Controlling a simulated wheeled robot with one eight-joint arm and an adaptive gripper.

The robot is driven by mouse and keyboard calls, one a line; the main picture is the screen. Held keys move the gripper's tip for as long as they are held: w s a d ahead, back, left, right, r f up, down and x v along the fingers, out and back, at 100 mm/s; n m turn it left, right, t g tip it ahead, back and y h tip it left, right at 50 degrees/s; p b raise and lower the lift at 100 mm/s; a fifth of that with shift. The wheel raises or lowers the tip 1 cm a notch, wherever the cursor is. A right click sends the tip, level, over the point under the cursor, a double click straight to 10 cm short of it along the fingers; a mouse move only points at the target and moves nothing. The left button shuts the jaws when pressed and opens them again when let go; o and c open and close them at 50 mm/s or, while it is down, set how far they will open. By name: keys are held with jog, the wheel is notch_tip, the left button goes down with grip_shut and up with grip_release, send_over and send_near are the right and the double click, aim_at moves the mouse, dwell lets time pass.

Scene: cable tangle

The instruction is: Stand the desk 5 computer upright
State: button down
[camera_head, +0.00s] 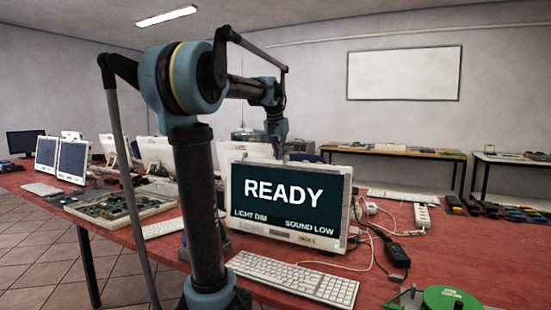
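A white all-in-one computer (290,200) stands on the red table, its dark screen reading "READY", "LIGHT DIM" and "SOUND LOW". It looks upright, facing me. A small yellowish label on its lower bezel is too small to read, so I cannot tell whether this is the desk 5 computer. My arm reaches over from the left, and my gripper (278,145) points down near the computer's top edge, seemingly behind it. Its fingertips are hidden, so I cannot tell whether it is open, shut or touching anything.
A white keyboard (293,278) lies before the computer. White cables, a black adapter (397,256) and a power strip (422,217) are at its right. A green reel (450,299) sits at the front right. A parts tray (120,207) and several other computers (73,158) stand at left.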

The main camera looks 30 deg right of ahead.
jog(key=shift+s+a, duration=0.1)
jog(key=shift+a, duration=0.2)
jog(key=w+d, duration=0.2)
jog(key=d, duration=0.2)
jog(key=v, duration=0.9)
jog(key=shift+w+r, duration=0.2)
jog(key=shift+r, duration=0.15)
